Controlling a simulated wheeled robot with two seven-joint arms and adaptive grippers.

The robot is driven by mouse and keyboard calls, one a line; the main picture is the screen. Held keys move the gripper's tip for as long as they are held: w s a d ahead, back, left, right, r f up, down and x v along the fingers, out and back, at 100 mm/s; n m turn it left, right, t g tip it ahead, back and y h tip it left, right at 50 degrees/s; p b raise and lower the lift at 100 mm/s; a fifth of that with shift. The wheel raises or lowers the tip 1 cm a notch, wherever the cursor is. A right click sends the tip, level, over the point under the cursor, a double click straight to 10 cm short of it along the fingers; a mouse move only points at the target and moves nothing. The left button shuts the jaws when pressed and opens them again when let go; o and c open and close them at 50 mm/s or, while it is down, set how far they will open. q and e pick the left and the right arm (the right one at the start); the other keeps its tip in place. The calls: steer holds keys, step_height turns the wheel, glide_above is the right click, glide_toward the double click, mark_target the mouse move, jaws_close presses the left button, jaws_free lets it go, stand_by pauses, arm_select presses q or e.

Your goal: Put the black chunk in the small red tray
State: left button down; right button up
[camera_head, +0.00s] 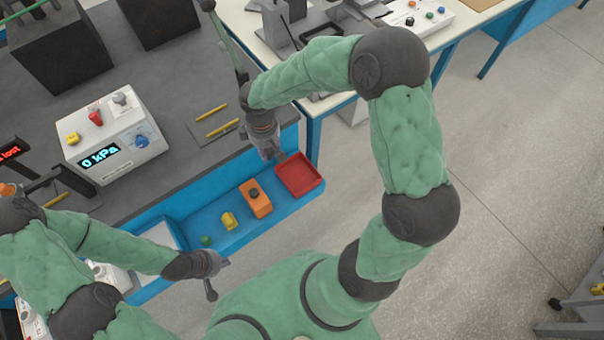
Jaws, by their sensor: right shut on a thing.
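The small red tray (299,175) lies at the right end of the blue shelf along the bench edge and looks empty. My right gripper (277,156) points down just above and left of the tray's back edge. It is shut on a small dark piece, apparently the black chunk, mostly hidden by the fingers. My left gripper (211,283) is low, in front of the blue shelf and away from the tray; its finger opening is too small to tell.
The blue shelf (222,242) also holds an orange block (257,204) with a dark round top, a yellow piece (229,221) and a green piece (206,240). A white pressure meter (112,139) and yellow sticks (211,113) are on the grey bench. Open floor lies right.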

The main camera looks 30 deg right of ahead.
steer(key=f+n+b, duration=0.1)
steer(key=f+n, duration=0.1)
steer(key=n, duration=0.1)
steer(key=s+f+n, duration=0.1)
steer(key=f+n, duration=0.2)
steer(key=shift+s+f+n+b, duration=0.1)
steer(key=shift+f+n+b, duration=0.2)
steer(key=shift+n+b, duration=0.1)
steer(key=n+b, duration=0.9)
steer(key=n, duration=0.6)
glide_above(303, 182)
steer(key=f, duration=1.8)
steer(key=shift+s+a+f, duration=0.25)
steer(key=shift+a+f, duration=0.1)
steer(key=shift+d+f, duration=0.1)
steer(key=shift+f, duration=0.05)
steer(key=shift+w+d+f+b, duration=0.1)
steer(key=shift+d+f+b, duration=0.05)
steer(key=shift+f+b, duration=0.65)
steer(key=shift+w+d+f+b, duration=0.1)
steer(key=shift+f+b, duration=0.4)
steer(key=shift+f, duration=0.5)
steer(key=shift+s, duration=0.1)
